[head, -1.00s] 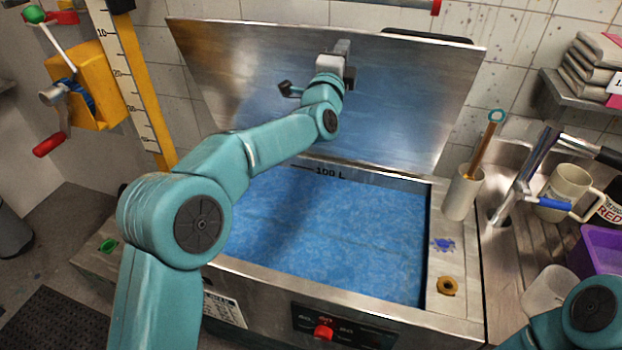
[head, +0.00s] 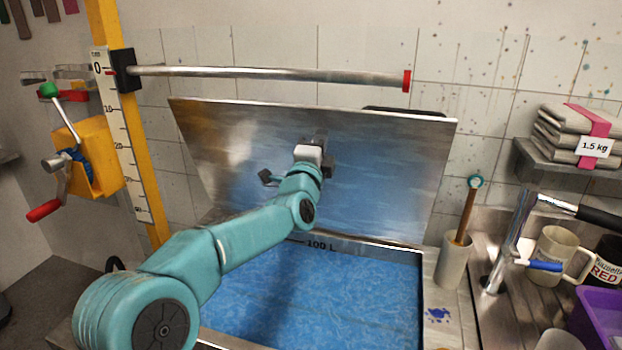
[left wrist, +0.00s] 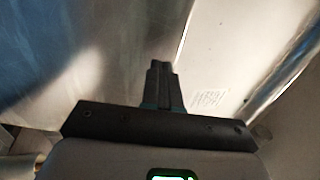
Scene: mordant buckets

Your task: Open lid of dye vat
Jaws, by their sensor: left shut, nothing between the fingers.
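The dye vat (head: 428,282) is a steel tank holding blue liquid (head: 340,290), with a "100 L" mark inside its back wall. Its steel lid (head: 385,170) stands open, hinged at the back and tilted up toward the tiled wall. My left arm reaches across the vat. My left gripper (head: 316,143) is at the upper middle of the lid's inner face; whether it touches is hard to tell. In the left wrist view its fingers (left wrist: 160,82) are together and empty, with sheet metal (left wrist: 60,60) around them. My right gripper is not in view.
A yellow post with a scale (head: 120,140) and a crank (head: 60,150) stands at left. A metal bar (head: 265,73) runs above the lid. At right are a beaker with a wooden-handled tool (head: 453,262), a tap (head: 515,240), a mug (head: 555,255) and a purple tub (head: 600,318).

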